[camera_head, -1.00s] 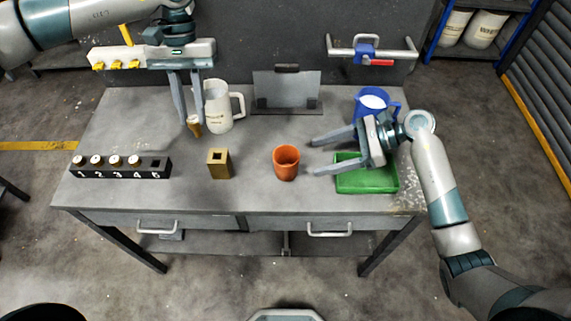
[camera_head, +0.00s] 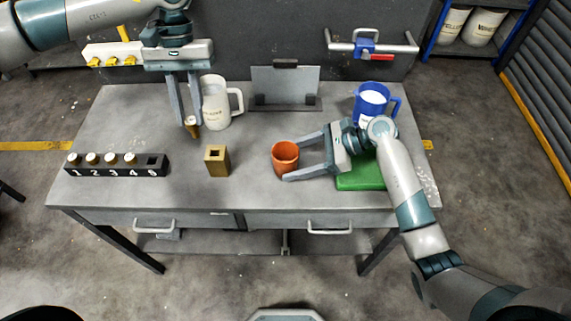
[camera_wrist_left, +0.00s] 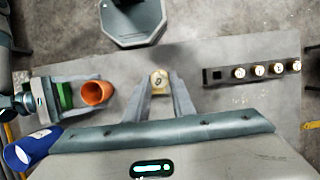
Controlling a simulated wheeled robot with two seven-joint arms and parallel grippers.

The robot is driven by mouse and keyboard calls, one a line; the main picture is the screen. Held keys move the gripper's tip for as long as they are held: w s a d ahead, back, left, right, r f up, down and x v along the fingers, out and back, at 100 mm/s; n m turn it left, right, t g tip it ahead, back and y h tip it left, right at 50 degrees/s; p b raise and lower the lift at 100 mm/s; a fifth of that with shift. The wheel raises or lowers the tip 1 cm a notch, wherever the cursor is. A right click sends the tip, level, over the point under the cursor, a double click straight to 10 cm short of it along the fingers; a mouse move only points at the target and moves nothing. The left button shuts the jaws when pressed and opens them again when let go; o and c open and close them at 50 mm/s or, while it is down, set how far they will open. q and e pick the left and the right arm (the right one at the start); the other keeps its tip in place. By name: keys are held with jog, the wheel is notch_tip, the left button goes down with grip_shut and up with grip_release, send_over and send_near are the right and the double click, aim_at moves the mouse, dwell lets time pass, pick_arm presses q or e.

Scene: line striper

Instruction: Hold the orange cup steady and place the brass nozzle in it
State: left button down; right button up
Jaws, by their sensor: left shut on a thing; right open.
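The orange cup (camera_head: 285,159) stands upright on the table, right of centre, and shows in the left wrist view (camera_wrist_left: 96,93). My right gripper (camera_head: 291,160) is open, with one finger behind the cup and one in front; I cannot tell whether they touch it. My left gripper (camera_head: 189,129) is shut on the brass nozzle (camera_head: 193,127), which hangs at its fingertips above the table, left of the cup. The nozzle's round end shows between the fingers in the left wrist view (camera_wrist_left: 158,83).
A brass-coloured block (camera_head: 217,161) with a square hole stands between nozzle and cup. A black numbered rack (camera_head: 118,171) with several pieces is at left; its slot 5 is empty. A white jug (camera_head: 217,108) stands behind. A green tray (camera_head: 361,177) and blue jug (camera_head: 372,104) are right.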

pick_arm(q)
jog(key=shift+f+b, duration=0.3)
jog(key=shift+f, duration=0.25)
pick_arm(e)
jog(key=shift+x, duration=0.75)
jog(key=shift+c, duration=0.2)
jog(key=c, duration=0.7)
pick_arm(q)
jog(key=shift+d, duration=0.1)
pick_arm(e)
jog(key=shift+o, duration=0.2)
pick_arm(q)
jog(key=w+d+r, duration=0.1)
jog(key=d+r, duration=0.1)
jog(key=d, duration=1.8)
jog(key=shift+w+d, duration=0.15)
jog(key=shift+w, duration=0.2)
jog(key=shift+f, duration=0.2)
